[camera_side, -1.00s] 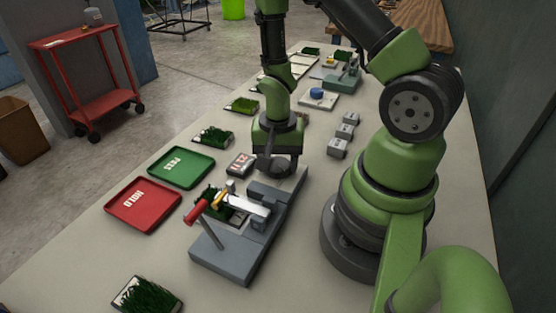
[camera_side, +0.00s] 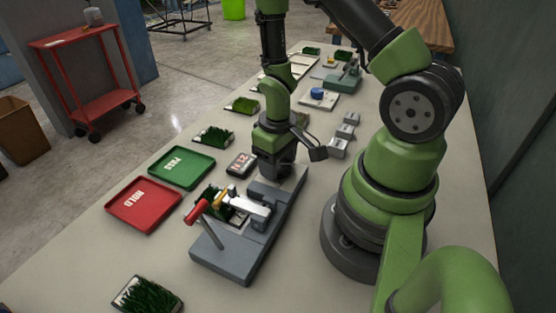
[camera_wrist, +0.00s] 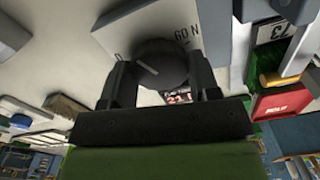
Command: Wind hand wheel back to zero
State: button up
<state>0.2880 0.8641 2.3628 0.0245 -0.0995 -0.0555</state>
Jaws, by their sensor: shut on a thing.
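The hand wheel (camera_wrist: 158,64) is a dark round knob with a pale line on its face, in the wrist view. Behind it a grey plate (camera_wrist: 142,22) carries a "0" at left and "60 N" at right. The pale line slants between them. My gripper (camera_wrist: 160,82) is shut on the wheel, one finger on each side. In the side view my gripper (camera_side: 274,172) points down at the far end of the grey bench fixture (camera_side: 222,262). It hides the wheel there.
A small display block (camera_side: 241,165) stands left of my gripper. The fixture has a red-handled lever (camera_side: 197,211) and holds a turf sample. A green tray (camera_side: 181,167) and a red tray (camera_side: 144,205) lie to the left. Small grey blocks (camera_side: 338,149) stand to the right.

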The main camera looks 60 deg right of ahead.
jog(key=n, duration=0.5)
jog(key=shift+n, duration=2.5)
jog(key=o, duration=0.9)
jog(key=shift+r, duration=0.1)
notch_tip(320, 180, up, 10)
jog(key=shift+f, duration=0.15)
